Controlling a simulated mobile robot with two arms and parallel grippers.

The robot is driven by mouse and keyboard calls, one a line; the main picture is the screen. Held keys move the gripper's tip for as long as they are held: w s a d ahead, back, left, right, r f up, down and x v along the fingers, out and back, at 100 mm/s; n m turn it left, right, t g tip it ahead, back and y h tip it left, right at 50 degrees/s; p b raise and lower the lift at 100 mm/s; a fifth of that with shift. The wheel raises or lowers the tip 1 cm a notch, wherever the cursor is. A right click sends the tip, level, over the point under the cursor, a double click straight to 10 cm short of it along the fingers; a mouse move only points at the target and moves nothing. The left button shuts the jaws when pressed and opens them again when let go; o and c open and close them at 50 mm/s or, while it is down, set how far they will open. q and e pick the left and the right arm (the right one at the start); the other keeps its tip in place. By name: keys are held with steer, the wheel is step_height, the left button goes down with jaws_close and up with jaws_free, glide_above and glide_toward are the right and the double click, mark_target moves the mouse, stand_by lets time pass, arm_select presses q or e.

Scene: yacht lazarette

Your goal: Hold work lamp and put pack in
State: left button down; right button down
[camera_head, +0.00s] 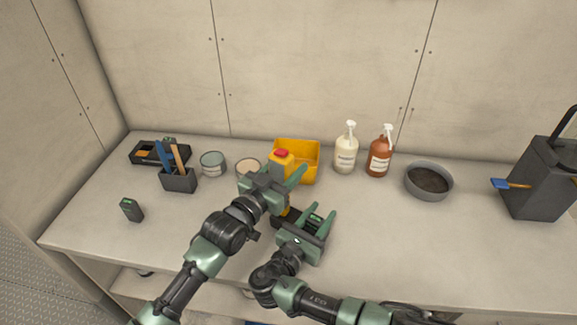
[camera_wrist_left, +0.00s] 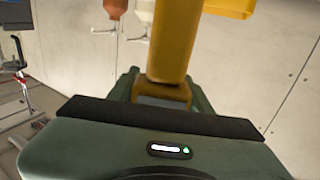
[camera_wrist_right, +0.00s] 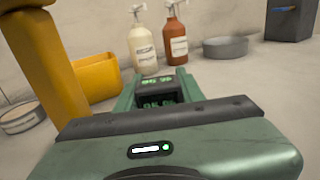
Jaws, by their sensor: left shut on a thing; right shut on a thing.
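The yellow work lamp (camera_head: 283,164) with a red top is in my left gripper (camera_head: 280,180), which is shut on it. It looks roughly upright. In the left wrist view the yellow body (camera_wrist_left: 172,45) sits between the jaws. My right gripper (camera_head: 317,225) is shut on a dark pack (camera_head: 315,219) with green markings, to the right of the lamp's lower part. The pack shows between the jaws in the right wrist view (camera_wrist_right: 157,89), with the lamp (camera_wrist_right: 35,60) at left. The lamp's underside is hidden, and I cannot tell whether pack and lamp touch.
A yellow bin (camera_head: 311,160) stands behind the lamp. Two spray bottles (camera_head: 346,156), a grey bowl (camera_head: 429,193) and a dark can (camera_head: 540,185) are to the right. A tool holder (camera_head: 179,182), tins, a black tray (camera_head: 137,155) and another dark pack (camera_head: 131,210) are left. The front right bench (camera_head: 450,250) is clear.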

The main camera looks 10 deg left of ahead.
mark_target(312, 226)
steer(key=c, duration=0.8)
jaws_free()
steer(key=shift+f, duration=0.1)
steer(key=v, duration=0.7)
steer(key=shift+s+a, duration=0.2)
arm_select(q)
steer(key=c, duration=0.6)
jaws_free()
